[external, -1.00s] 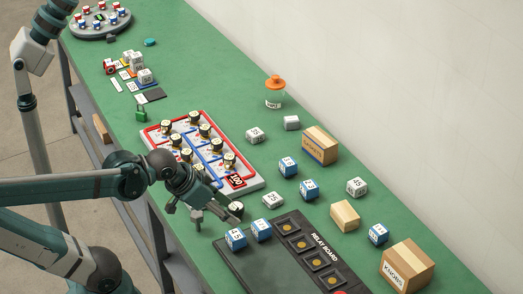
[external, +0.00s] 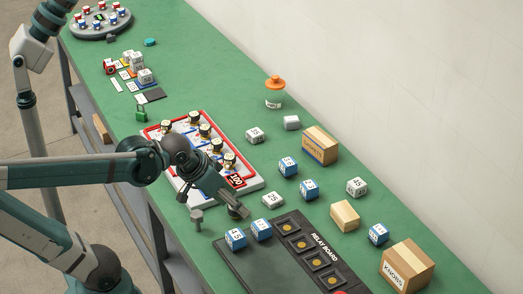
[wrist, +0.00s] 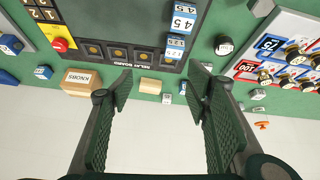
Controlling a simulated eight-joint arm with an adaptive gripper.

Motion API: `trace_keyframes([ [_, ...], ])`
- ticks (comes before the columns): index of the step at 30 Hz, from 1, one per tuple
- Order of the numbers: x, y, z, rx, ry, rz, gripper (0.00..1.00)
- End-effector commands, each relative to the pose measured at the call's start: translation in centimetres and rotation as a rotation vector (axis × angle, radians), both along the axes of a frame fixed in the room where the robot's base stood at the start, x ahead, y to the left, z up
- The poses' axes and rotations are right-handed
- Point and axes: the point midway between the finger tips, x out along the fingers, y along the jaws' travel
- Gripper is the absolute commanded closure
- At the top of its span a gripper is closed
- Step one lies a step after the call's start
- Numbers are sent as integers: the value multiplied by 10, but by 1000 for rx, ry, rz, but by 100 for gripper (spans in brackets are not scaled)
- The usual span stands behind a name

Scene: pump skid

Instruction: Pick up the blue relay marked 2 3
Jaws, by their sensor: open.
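My gripper (external: 218,212) is open and empty, above the table between the red and blue knob panel and the relay board. Its fingers (wrist: 161,78) frame the lower middle of the wrist view. Several blue relays with white labels are in view. Two stand by the relay board's near-left corner (external: 235,238) (external: 261,229); the wrist view shows one marked 4 5 (wrist: 184,18) and the other apparently 12 5 (wrist: 175,43). Others stand farther back (external: 288,167), (external: 309,189) and by the KNOBS box (external: 378,234). Their marks are too small to read surely, so I cannot tell which is 2 3.
The black relay board (external: 270,262) lies at the front right. A KNOBS box (external: 407,266), tan block (external: 344,215) and GASKETS box (external: 320,146) stand along the back. White cubes (external: 357,187) are scattered between. The knob panel (external: 250,187) lies left of the board.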

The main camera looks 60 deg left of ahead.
Motion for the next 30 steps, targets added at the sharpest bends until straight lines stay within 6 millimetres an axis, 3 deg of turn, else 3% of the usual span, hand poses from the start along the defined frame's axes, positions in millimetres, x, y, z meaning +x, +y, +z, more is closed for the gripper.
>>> trace_keyframes([
  [13,59,13,24,-109,92,182,52],
  [30,136,35,30,-232,208,422,52],
])
